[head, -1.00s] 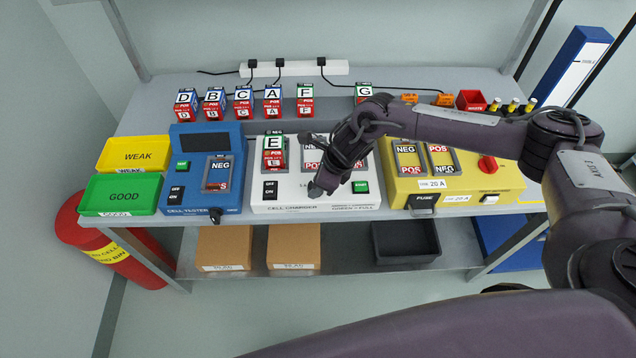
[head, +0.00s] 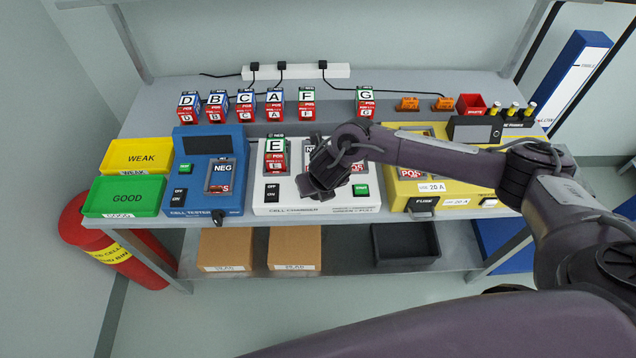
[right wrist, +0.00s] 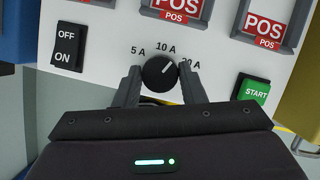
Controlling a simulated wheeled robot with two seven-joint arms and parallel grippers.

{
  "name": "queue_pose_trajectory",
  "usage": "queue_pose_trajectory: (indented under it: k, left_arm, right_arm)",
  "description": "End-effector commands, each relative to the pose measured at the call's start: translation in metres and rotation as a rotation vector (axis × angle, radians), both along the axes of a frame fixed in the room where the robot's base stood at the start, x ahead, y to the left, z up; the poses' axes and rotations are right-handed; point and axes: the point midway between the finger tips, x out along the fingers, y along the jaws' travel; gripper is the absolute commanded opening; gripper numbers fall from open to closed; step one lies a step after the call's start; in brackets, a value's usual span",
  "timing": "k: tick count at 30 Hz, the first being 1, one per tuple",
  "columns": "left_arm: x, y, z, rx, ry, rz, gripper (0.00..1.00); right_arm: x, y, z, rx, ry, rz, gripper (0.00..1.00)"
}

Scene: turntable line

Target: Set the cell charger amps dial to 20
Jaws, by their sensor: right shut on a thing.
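The white cell charger (head: 283,201) stands mid-bench, with cell E (head: 275,150) in its left bay. My right gripper (head: 312,190) is at the charger's front panel and hides the dial in the head view. In the right wrist view the round black amps dial (right wrist: 157,74) sits between the fingertips of my right gripper (right wrist: 160,80), which is shut on it. The dial's white mark points up and right, between the 10 A (right wrist: 166,48) and 20 A (right wrist: 191,64) labels. My left gripper is not in view.
An OFF/ON switch (right wrist: 66,47) is left of the dial and a green START button (right wrist: 253,91) is right of it. The blue cell tester (head: 180,160) stands left of the charger. A yellow unit (head: 436,187) stands to the right, partly behind my right arm. Several cells stand behind.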

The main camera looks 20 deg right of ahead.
Motion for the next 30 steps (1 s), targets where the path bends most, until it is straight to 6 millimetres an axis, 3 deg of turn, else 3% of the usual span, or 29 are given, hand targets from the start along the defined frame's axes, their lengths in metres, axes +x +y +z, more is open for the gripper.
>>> queue_pose_trajectory:
  k: [15,30]
  left_arm:
    - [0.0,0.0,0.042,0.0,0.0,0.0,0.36]
    - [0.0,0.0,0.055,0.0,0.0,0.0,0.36]
  right_arm:
    - [0.002,0.003,0.004,0.002,-0.001,-0.435,0.14]
    - [0.002,0.003,0.002,0.002,-0.002,-0.591,0.14]
